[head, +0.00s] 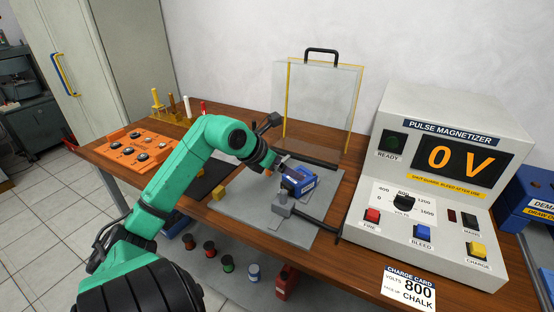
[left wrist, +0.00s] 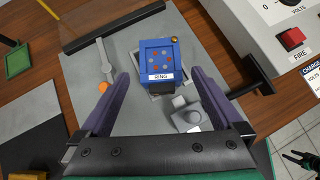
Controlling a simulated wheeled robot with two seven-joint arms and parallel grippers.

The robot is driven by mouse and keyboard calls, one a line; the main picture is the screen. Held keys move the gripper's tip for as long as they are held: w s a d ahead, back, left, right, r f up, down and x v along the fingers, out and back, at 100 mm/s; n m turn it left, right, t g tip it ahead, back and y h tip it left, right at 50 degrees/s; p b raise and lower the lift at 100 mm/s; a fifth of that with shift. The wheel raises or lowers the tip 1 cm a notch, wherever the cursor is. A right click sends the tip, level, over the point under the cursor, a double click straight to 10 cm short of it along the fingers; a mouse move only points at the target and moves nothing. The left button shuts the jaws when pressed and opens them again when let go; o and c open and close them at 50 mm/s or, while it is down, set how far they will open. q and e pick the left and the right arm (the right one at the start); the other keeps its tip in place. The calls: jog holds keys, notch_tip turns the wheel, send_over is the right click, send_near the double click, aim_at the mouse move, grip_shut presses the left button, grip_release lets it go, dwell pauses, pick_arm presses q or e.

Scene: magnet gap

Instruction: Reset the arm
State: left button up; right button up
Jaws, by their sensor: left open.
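My left arm, green with black joints, reaches in from the left in the head view, and its gripper (head: 277,163) is over the grey plate (head: 240,205). In the left wrist view, the purple fingers of this gripper (left wrist: 160,76) are spread wide with nothing between the pads. A blue block labelled RING (left wrist: 160,58) shows beyond and between the fingers, in a grey fixture on the plate; it also shows in the head view (head: 299,180). I cannot tell the height of the fingers above it.
The pulse magnetizer (head: 440,150), reading 0 V, stands at the right. A clear guard with a black handle (head: 322,100) stands behind the plate. An orange panel with round parts (head: 137,148) is at the left. A charge card (head: 409,289) lies at the front edge.

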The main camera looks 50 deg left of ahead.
pick_arm(q)
jog(key=v, duration=0.4)
jog(key=shift+s+r, duration=0.15)
jog(key=shift+s, duration=0.05)
jog(key=shift+r, duration=0.1)
